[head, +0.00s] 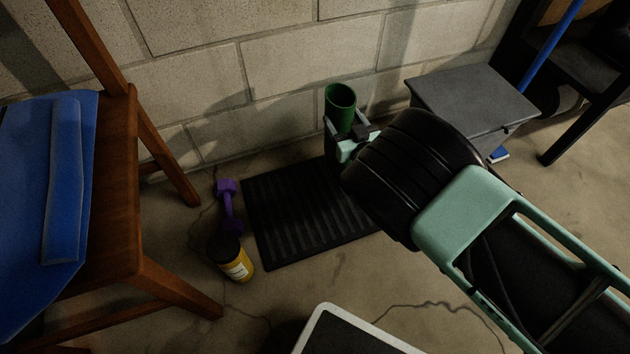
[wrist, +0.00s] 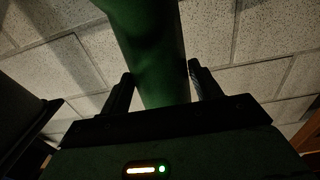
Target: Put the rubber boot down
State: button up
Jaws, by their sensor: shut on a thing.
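The green rubber boot (head: 340,96) is upright in the head view, with its open top showing above my gripper (head: 347,137). My gripper is shut on the boot's shaft. The boot's lower part is mostly hidden behind my arm and gripper, so I cannot tell whether its sole touches the mat below. In the wrist view the green boot (wrist: 150,45) runs up between the two dark fingers of my gripper (wrist: 162,85). A black ribbed mat (head: 290,215) lies on the floor beneath and in front of the boot, by the block wall.
A wooden chair (head: 125,190) with a blue item is at left. A grey box (head: 470,98) stands right of the boot.

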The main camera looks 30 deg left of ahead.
notch_tip(320, 180, down, 10)
jog(key=b, duration=0.6)
jog(key=shift+w+b, duration=0.1)
jog(key=shift+b, duration=0.2)
jog(key=shift+r, duration=0.1)
jog(key=o, duration=1.6)
jog(key=shift+f, duration=0.2)
